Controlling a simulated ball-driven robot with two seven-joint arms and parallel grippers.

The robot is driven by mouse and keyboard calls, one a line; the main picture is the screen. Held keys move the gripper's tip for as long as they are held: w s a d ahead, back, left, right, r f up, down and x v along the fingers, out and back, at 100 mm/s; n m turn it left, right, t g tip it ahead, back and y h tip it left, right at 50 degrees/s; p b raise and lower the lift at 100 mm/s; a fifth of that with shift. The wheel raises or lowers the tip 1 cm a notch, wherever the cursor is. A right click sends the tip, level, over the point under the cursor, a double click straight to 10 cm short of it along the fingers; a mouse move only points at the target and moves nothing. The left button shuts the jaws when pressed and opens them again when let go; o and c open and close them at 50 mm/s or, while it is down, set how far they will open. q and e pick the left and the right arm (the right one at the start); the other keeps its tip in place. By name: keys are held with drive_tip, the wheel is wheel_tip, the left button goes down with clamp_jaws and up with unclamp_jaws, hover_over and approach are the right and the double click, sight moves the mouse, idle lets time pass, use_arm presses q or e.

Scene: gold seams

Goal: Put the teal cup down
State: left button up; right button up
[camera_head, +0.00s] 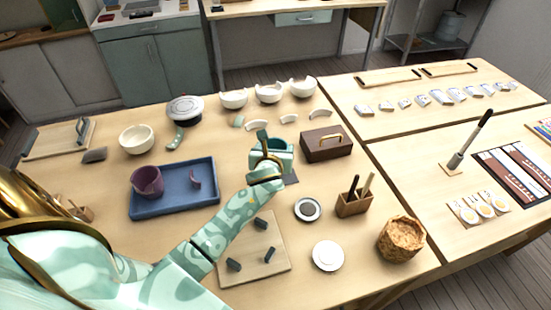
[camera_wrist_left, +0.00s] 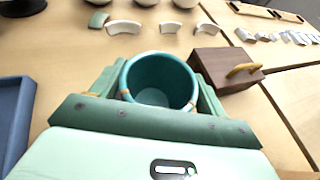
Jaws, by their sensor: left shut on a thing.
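The teal cup (camera_wrist_left: 158,80) is upright and empty between the two fingers of my left gripper (camera_wrist_left: 150,95) in the left wrist view. The fingers are shut on its sides. In the head view the teal cup (camera_head: 283,150) shows at the end of my left arm, near the middle of the table, partly hidden by my left gripper (camera_head: 268,165). It is just left of the brown box. I cannot tell whether its base touches the table. My right gripper is not in view.
The brown box (camera_head: 327,144) with a gold handle stands close on the right. A blue tray (camera_head: 200,207) with a purple broken cup (camera_head: 147,181) lies left. White bowls and shards (camera_head: 289,119) lie behind.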

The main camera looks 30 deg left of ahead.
use_arm(q)
wheel_tip(320, 180, down, 3)
drive_tip(key=shift+d+f+b, duration=0.1)
drive_tip(key=shift+f+b, duration=0.05)
drive_tip(key=shift+b, duration=0.5)
drive_tip(key=shift+r, duration=0.25)
drive_tip(key=shift+f, duration=0.15)
drive_tip(key=o, duration=0.9)
drive_tip(key=shift+o, duration=0.2)
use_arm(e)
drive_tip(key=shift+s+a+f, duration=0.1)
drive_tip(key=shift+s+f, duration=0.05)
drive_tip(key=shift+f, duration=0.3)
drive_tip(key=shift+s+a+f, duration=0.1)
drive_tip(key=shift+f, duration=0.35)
use_arm(q)
drive_tip(key=p+v, duration=0.4)
drive_tip(key=v, duration=0.8)
drive_tip(key=shift+r, duration=0.25)
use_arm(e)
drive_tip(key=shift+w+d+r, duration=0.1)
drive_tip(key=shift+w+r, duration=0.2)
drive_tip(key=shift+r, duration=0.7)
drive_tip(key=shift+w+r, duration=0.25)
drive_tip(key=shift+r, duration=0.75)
